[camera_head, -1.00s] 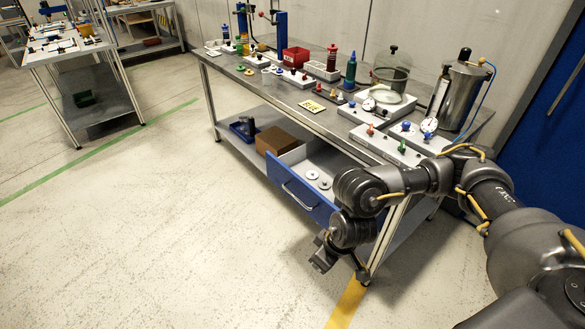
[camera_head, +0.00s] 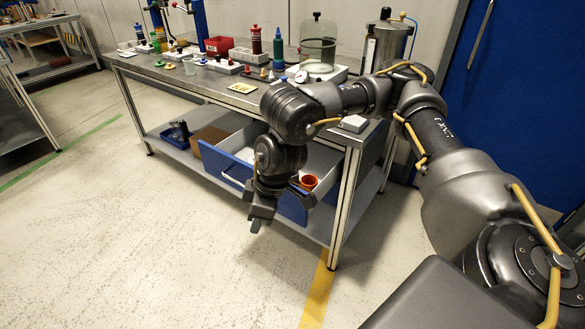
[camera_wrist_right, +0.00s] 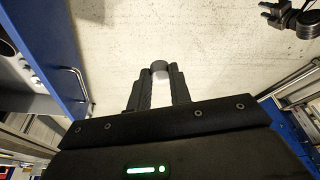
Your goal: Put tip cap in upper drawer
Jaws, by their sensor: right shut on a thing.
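My right gripper (camera_head: 258,218) hangs in front of the open drawer, outside it and over the floor. In the right wrist view, its fingers (camera_wrist_right: 160,72) are shut on a small grey round piece (camera_wrist_right: 159,66), probably the tip cap; little of it shows. The drawer has a blue front (camera_head: 236,172) and is pulled out under the workbench. My arm hides part of its inside. In the right wrist view, the drawer's blue front (camera_wrist_right: 68,60) is left of the fingers. A dark jointed part at upper right there may be my left gripper (camera_wrist_right: 272,14); its jaws are unclear.
An orange cup (camera_head: 309,182) is in the drawer's right part. The workbench top (camera_head: 205,80) carries bottles, a red bin (camera_head: 219,45) and a glass jar (camera_head: 318,45). A brown box (camera_head: 209,136) and a blue item (camera_head: 176,132) are on the lower shelf. The floor in front is clear.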

